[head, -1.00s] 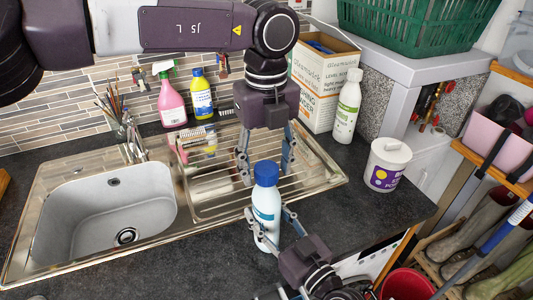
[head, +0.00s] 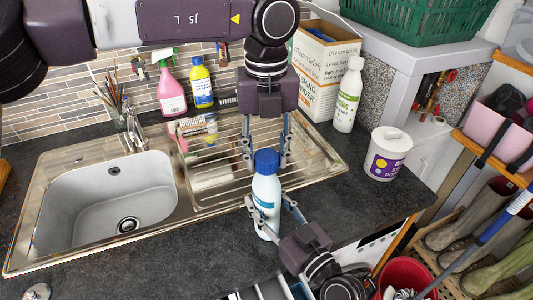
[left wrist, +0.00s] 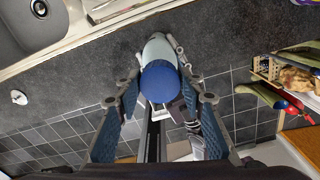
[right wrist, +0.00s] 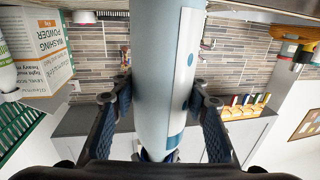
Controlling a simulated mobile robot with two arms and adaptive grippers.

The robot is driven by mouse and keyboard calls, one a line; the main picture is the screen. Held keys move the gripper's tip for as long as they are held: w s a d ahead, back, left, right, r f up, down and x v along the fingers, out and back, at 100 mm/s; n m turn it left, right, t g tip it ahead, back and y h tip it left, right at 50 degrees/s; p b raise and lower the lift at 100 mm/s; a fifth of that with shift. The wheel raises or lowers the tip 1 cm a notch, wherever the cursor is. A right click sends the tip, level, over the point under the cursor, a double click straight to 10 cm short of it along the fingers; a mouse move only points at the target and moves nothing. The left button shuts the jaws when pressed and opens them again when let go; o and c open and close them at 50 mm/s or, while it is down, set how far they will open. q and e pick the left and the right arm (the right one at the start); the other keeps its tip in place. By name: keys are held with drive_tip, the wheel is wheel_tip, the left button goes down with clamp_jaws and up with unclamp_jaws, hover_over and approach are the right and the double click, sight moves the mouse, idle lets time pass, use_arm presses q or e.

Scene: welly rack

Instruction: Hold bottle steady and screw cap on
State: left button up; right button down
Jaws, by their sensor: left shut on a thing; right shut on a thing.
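The white bottle (head: 266,194) with a blue label stands upright over the dark worktop in front of the drainer. The blue cap (head: 266,158) sits at its top; how tightly it is seated cannot be told. My left gripper (head: 267,166) comes down from above and is shut on the cap, with a finger on each side. The left wrist view shows the cap (left wrist: 160,82) end-on between the fingers. My right gripper (head: 264,205) is shut on the bottle's body from the front right. The bottle (right wrist: 165,80) fills the middle of the right wrist view.
A steel sink (head: 110,205) and drainer lie left and behind. A pink spray bottle (head: 171,92), yellow bottle (head: 201,85), washing powder box (head: 322,75), white-green bottle (head: 347,95) and white tub (head: 388,155) stand behind. Worktop left of the bottle is mostly clear.

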use_arm(q)
drive_tip(key=m, duration=0.6)
drive_tip(key=shift+f, duration=0.1)
drive_tip(key=m, duration=0.5)
drive_tip(key=shift+d+m, duration=0.1)
drive_tip(key=shift+m, duration=0.3)
drive_tip(key=m, duration=0.9)
drive_tip(key=o, duration=1.3)
drive_tip(key=shift+r, duration=2.3)
